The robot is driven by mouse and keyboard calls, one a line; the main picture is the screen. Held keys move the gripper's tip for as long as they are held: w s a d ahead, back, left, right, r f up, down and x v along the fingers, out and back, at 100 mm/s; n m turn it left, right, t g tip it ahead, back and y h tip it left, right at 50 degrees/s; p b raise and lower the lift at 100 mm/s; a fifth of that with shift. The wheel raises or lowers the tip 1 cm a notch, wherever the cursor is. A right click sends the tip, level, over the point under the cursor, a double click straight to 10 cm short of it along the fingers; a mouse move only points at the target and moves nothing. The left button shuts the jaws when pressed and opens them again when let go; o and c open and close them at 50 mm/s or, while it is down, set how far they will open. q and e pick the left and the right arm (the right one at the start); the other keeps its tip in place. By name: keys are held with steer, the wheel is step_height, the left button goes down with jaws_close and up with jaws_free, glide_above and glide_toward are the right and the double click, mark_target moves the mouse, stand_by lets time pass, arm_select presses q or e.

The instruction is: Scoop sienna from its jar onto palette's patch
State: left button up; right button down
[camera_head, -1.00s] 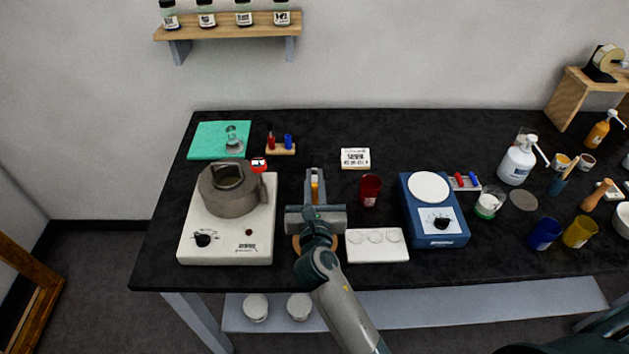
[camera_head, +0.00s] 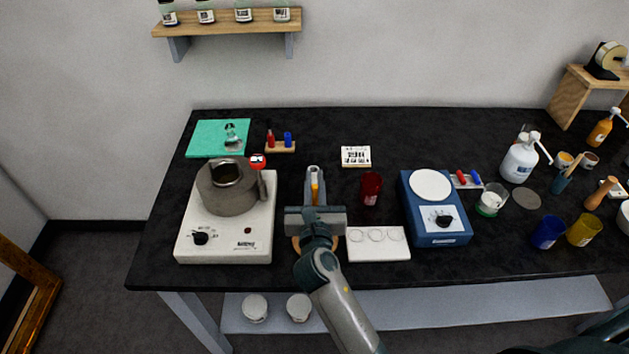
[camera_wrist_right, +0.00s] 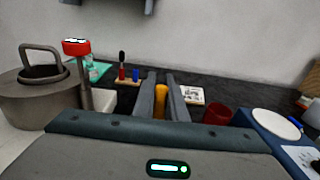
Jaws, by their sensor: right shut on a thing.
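My right gripper (camera_head: 314,190) is in the middle front of the bench, shut on a slim orange-yellow thing. In the right wrist view the orange-yellow thing (camera_wrist_right: 160,103) stands between the two fingers; its lower end is hidden. A white slab with three round outlined patches, which looks like the palette (camera_head: 378,256), lies just right of the gripper. Its patches look bare. A brown round rim (camera_head: 297,243) shows partly beneath my right wrist, mostly hidden.
A white hotplate (camera_head: 225,247) with a grey pot (camera_head: 232,198) stands left of the gripper. A red cup (camera_head: 371,188) and a blue scale (camera_head: 438,231) stand to its right. A small labelled block (camera_head: 356,156) lies behind. Bare bench lies around that block.

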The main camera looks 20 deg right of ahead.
steer(key=shift+f+b, duration=0.4)
steer(key=shift+f, duration=0.35)
stand_by(0.8)
steer(key=shift+s+f, duration=0.1)
steer(key=shift+f, duration=0.05)
stand_by(2.1)
steer(key=shift+p, duration=0.3)
step_height(320, 180, up, 7)
steer(key=p, duration=0.8)
stand_by(0.9)
